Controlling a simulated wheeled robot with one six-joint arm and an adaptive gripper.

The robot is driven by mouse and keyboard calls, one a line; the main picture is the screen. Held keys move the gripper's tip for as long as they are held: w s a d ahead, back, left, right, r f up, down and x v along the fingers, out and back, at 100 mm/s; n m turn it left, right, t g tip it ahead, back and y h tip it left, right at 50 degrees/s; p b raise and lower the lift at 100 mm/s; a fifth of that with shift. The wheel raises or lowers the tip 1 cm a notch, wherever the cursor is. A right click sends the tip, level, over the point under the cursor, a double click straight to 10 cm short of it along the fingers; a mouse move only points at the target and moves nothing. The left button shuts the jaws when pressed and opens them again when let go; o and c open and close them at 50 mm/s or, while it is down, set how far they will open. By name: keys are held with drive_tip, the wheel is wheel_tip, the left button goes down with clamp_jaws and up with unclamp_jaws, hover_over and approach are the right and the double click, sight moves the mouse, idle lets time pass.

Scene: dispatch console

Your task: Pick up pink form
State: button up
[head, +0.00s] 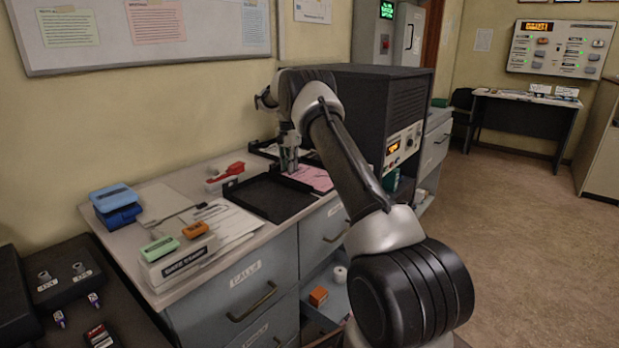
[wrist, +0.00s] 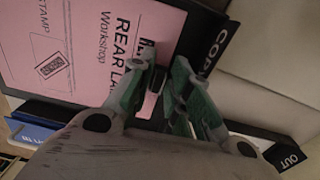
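The pink form (head: 315,179) lies flat by the black trays on the counter, partly hidden behind my arm. In the wrist view the pink form (wrist: 100,45) fills the upper left, with "REAR LA… Workshop" and a "STAMP" box printed on it. My gripper (head: 289,168) points down at the form's left side in the head view. In the wrist view the green-padded fingertips of my gripper (wrist: 163,62) stand apart at the form's edge with a gap between them. I see nothing held. Whether the tips touch the paper is unclear.
An empty black tray (head: 268,200) lies in front of the gripper. A dark equipment cabinet (head: 365,115) stands close on the right. A red stapler-like object (head: 226,173) and a white box (head: 178,262) stand left.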

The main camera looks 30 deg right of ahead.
drive_tip(key=shift+c, duration=0.4)
clamp_jaws()
drive_tip(key=shift+r, duration=0.1)
